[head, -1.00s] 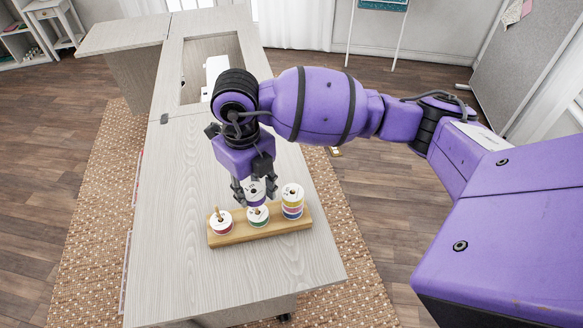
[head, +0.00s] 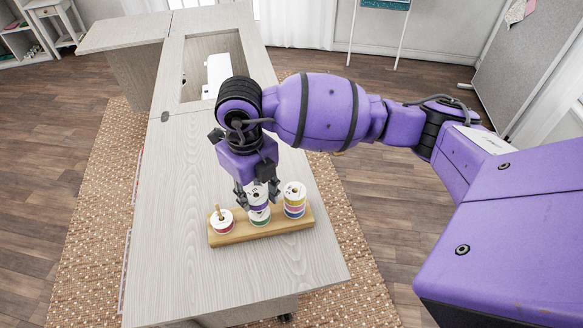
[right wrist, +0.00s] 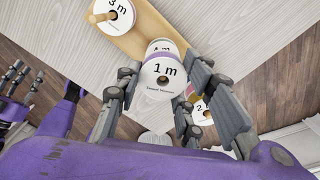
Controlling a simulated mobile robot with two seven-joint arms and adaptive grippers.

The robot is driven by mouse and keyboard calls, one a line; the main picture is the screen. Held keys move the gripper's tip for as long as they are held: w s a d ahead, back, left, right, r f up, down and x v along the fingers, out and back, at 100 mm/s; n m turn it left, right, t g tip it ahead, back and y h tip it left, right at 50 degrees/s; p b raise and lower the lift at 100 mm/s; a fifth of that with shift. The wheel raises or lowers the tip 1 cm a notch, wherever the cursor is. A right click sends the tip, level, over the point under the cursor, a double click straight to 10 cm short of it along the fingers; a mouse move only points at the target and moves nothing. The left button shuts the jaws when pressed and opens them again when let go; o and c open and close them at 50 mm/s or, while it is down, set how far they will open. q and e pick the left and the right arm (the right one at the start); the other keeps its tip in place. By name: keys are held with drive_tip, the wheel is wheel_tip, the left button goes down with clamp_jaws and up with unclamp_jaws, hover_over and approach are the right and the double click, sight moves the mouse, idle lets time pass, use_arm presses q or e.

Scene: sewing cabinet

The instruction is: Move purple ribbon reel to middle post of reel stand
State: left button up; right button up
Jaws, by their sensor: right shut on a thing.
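My right gripper (head: 258,192) is shut on the purple ribbon reel (head: 259,207), a white-flanged spool with purple ribbon. The post itself is hidden. In the right wrist view the held reel (right wrist: 163,74) shows a "1 m" label between the fingers, with a "4 m" reel (right wrist: 160,46) partly behind it. My left gripper (right wrist: 27,75) shows only at the left edge of the right wrist view, empty, fingers apart.
A red reel (head: 222,226) sits on the left post, whose tip sticks out. A stack of reels (head: 294,200) with yellow, pink and blue ribbon stands close on the right. The cabinet top (head: 180,225) is clear left of the stand.

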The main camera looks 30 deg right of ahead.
drive_tip(key=shift+r, duration=0.1)
drive_tip(key=o, duration=1.1)
drive_tip(key=shift+c, duration=0.2)
drive_tip(key=shift+w+r, duration=0.1)
wheel_tip(320, 180, up, 12)
drive_tip(key=shift+f, duration=0.1)
